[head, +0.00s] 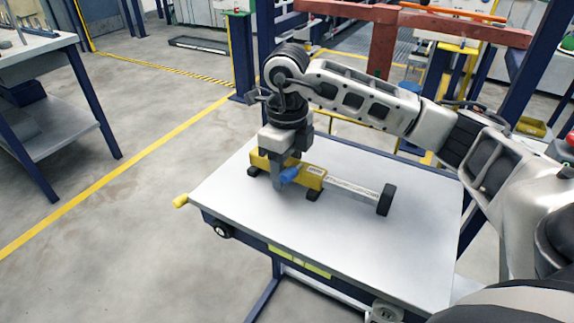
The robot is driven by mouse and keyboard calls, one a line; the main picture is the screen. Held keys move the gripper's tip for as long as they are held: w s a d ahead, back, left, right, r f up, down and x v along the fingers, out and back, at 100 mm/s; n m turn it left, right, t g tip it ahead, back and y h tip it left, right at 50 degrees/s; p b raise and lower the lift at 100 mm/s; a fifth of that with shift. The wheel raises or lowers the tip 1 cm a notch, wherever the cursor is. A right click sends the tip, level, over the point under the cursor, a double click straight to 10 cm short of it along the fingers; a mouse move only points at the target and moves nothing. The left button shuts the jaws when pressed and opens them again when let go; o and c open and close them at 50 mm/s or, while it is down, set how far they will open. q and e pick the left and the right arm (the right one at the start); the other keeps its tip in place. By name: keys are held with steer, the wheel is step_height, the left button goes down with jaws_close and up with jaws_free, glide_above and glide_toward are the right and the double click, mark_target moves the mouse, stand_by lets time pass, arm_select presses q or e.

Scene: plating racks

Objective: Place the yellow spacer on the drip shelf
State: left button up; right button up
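The yellow spacer (310,177) lies on a pale table top (350,230). It is a yellow block with black feet, and a grey bar runs from it to the right, ending in a black block. My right gripper (285,170) points down over the block's left part. One grey finger shows in front of the block; the other is mostly hidden. A blue piece shows beside this finger, and I cannot tell what it belongs to. Whether the fingers press on the spacer is unclear. My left gripper is out of view. I cannot say for sure which surface is the drip shelf.
A blue-legged bench at the left has a lower grey shelf (65,140). A blue post (243,55) and a red beam (385,40) stand behind the table. The table's front and right areas are bare. The floor at the left is open, with yellow lines.

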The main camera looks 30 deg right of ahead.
steer(key=shift+r, duration=0.1)
arm_select(q)
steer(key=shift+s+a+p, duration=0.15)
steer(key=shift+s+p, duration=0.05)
steer(key=shift+p, duration=0.4)
arm_select(e)
step_height(320, 180, up, 12)
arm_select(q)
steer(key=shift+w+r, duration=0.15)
